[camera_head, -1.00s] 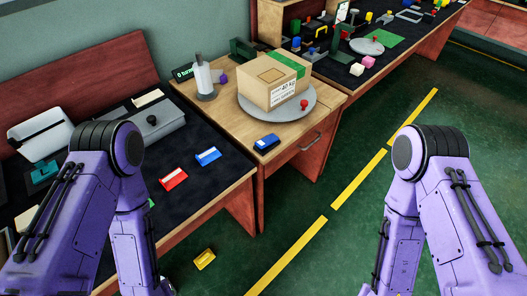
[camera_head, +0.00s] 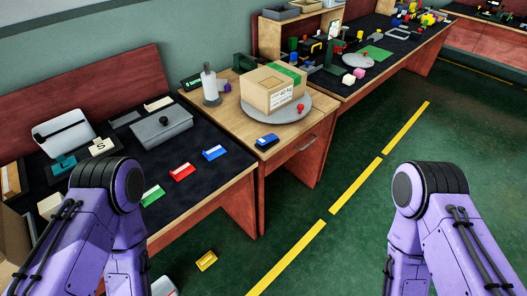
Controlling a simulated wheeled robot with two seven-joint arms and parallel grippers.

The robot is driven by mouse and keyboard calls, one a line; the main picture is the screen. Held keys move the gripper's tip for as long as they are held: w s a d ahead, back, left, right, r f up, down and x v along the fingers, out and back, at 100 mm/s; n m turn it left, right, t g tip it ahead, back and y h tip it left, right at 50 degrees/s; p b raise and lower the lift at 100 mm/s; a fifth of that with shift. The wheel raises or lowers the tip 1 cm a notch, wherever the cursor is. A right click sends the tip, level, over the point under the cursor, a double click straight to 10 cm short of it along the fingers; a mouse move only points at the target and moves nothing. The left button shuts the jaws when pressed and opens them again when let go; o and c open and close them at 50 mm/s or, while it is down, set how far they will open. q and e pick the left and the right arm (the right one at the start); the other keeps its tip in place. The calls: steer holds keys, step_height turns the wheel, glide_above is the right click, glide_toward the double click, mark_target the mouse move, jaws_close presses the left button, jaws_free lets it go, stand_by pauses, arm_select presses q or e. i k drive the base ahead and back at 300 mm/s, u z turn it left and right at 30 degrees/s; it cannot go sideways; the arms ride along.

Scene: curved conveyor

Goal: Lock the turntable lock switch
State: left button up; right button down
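A round grey turntable (camera_head: 252,110) sits on the wooden table and bears a cardboard box (camera_head: 273,90) with green tape and a label. A small red knob (camera_head: 300,107) stands at the turntable's right front edge; it looks like the lock switch, but its position is too small to tell. Both of my purple arms show at the bottom left and bottom right, well apart from the turntable. Both of my grippers are below or outside the picture.
A blue stapler-like item (camera_head: 267,142) lies at the wooden table's front edge. A paper-roll holder (camera_head: 210,86) stands behind left. The dark mat on the left bears a grey box (camera_head: 161,128) and red (camera_head: 182,172), blue and green items. A yellow item (camera_head: 206,260) lies on the open floor.

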mark_target(268, 138)
steer(key=u, duration=0.1)
steer(key=k, duration=0.15)
steer(key=z, duration=0.35)
steer(key=i, duration=1.25)
steer(key=u, duration=0.55)
